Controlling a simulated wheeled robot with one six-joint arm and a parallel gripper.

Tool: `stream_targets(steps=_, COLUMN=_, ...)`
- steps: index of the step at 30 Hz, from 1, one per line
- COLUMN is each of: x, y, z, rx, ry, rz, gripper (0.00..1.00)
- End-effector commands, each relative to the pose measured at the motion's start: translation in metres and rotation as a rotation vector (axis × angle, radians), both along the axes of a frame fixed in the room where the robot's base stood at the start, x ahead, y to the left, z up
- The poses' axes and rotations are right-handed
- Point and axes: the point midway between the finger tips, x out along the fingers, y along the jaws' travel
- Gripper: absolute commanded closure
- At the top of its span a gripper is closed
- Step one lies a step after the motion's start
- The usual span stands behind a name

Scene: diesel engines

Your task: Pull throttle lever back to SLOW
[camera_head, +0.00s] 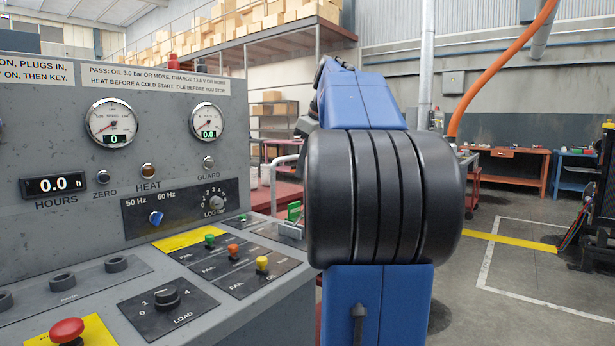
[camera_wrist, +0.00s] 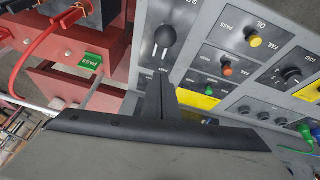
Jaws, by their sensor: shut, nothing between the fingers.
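In the wrist view, a black lever with a rounded knob (camera_wrist: 165,37) stands on a dark plate with white markings; I take it to be the throttle lever, but its lettering is too small to read. My gripper (camera_wrist: 161,82) is shut and empty, its dark fingers together and pointing toward that plate. The fingertips appear just below the lever in the picture, apart from the knob; their depth is unclear. In the head view, my blue and black arm hides the lever and the gripper fingers.
The grey control console (camera_head: 265,310) carries a LOAD knob (camera_head: 167,298), a red stop button (camera_head: 67,331) and green, orange and yellow PASS/FAIL knobs (camera_head: 262,263). In the wrist view, a red frame with a green PASS tag (camera_wrist: 91,61) stands left of the lever.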

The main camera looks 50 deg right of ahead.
Motion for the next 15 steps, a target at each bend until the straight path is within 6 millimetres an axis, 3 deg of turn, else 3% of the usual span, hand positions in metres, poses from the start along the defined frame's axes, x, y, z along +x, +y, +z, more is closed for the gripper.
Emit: stream_targets(steps=15, x=-0.040, y=-0.001, z=0.069, rx=-0.003, ry=-0.005, rz=-0.001, gripper=1.00)
